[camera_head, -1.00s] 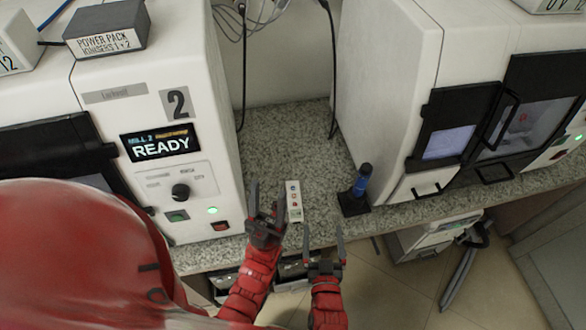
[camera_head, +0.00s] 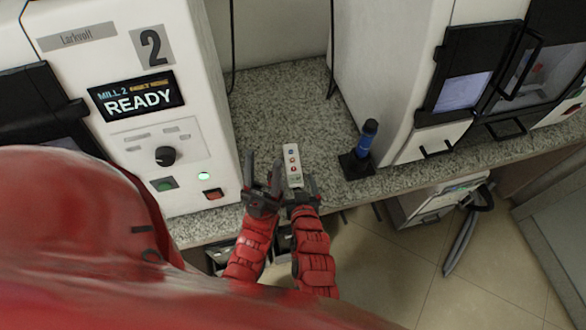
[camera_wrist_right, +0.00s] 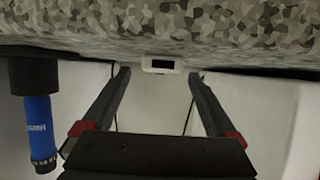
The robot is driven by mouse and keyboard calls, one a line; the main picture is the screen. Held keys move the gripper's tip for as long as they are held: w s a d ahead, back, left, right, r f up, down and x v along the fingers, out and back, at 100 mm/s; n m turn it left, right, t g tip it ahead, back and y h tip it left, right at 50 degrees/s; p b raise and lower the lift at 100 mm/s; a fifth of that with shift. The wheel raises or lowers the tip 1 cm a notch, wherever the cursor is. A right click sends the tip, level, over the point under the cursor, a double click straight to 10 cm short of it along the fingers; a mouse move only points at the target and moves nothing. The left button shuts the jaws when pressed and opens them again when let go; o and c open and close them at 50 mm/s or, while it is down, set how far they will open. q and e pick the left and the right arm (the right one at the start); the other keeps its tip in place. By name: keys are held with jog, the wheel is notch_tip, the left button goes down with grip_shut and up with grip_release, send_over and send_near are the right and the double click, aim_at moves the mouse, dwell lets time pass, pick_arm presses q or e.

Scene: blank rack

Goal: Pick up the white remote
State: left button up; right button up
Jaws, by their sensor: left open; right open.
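The white remote (camera_head: 293,160) with small coloured buttons lies on the speckled counter near its front edge. My right gripper (camera_head: 300,183) is open at the near end of the remote. In the right wrist view, the remote's white end with a dark patch (camera_wrist_right: 160,64) shows between and just beyond the two fingertips (camera_wrist_right: 158,74); I cannot tell whether they touch it. My left gripper (camera_head: 263,165) is open and empty, just left of the remote, with its fingers pointing away from me.
A blue cylinder on a black base (camera_head: 364,148) stands on the counter to the right, also in the right wrist view (camera_wrist_right: 40,130). A white mill machine (camera_head: 150,110) stands left and another (camera_head: 400,70) right. The speckled counter (camera_head: 280,105) behind the remote is clear.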

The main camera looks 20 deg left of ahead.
aim_at(294, 170)
jog(key=b+x, duration=0.3)
jog(key=x, duration=0.1)
jog(key=shift+w+a+r+b, duration=0.15)
jog(key=shift+w+a+b, duration=0.1)
jog(key=shift+b, duration=0.15)
jog(key=shift+w+a, duration=0.15)
jog(key=shift+w, duration=0.2)
jog(key=shift+r, duration=0.1)
jog(key=shift+c, duration=0.4)
grip_shut()
